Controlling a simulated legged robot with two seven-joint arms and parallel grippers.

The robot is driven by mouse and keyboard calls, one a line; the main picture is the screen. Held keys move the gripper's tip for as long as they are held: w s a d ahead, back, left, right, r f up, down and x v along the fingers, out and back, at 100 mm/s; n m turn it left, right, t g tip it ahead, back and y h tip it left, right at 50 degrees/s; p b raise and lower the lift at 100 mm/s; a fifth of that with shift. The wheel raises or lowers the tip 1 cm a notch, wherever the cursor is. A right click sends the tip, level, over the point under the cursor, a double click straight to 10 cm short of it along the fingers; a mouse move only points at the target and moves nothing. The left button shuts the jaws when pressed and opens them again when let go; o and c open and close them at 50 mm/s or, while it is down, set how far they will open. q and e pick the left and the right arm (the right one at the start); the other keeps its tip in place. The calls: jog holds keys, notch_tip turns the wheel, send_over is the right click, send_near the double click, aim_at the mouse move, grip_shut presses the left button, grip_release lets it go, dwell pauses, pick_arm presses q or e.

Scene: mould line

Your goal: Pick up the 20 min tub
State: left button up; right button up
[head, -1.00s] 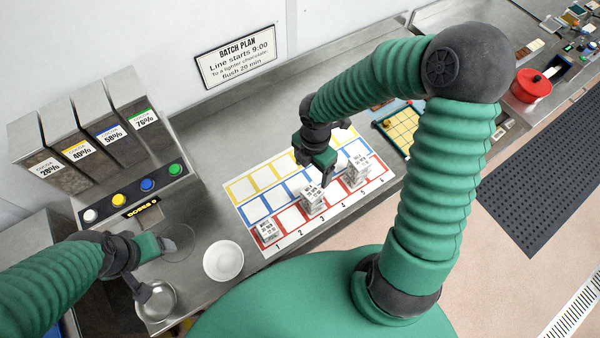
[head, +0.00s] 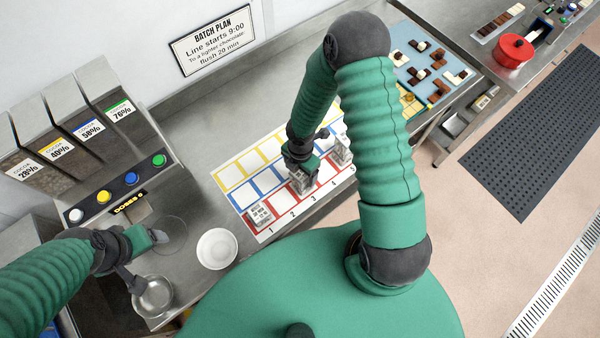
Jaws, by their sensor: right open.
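Three pale tubs with printed labels stand on the red row of the numbered grid sheet (head: 226,180). One tub (head: 260,215) is at column 1, a second tub (head: 302,185) is near column 3, and a third tub (head: 342,155) is farther right. The print is too small to tell which is the 20 min tub. My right gripper (head: 302,172) is open, low at the second tub and partly covering it. I cannot tell whether its fingers touch the tub. My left gripper (head: 146,258) is beside a metal bowl (head: 155,298); its grip is unclear.
A white bowl (head: 217,249) stands between the metal bowl and the grid sheet. Cocoa dispensers (head: 60,140) with coloured buttons stand at the left. A blue board with chocolate pieces (head: 428,70) and a red pot (head: 513,50) lie farther right. The counter behind the grid is clear.

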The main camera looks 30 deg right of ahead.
jog(key=shift+s+f, duration=0.1)
jog(key=shift+s, duration=0.2)
jog(key=shift+w+f, duration=0.15)
jog(key=shift+w, duration=0.1)
jog(key=c, duration=0.8)
jog(key=shift+s, duration=0.1)
jog(key=c, duration=0.7)
jog(key=shift+c, duration=0.3)
jog(key=shift+r, duration=0.2)
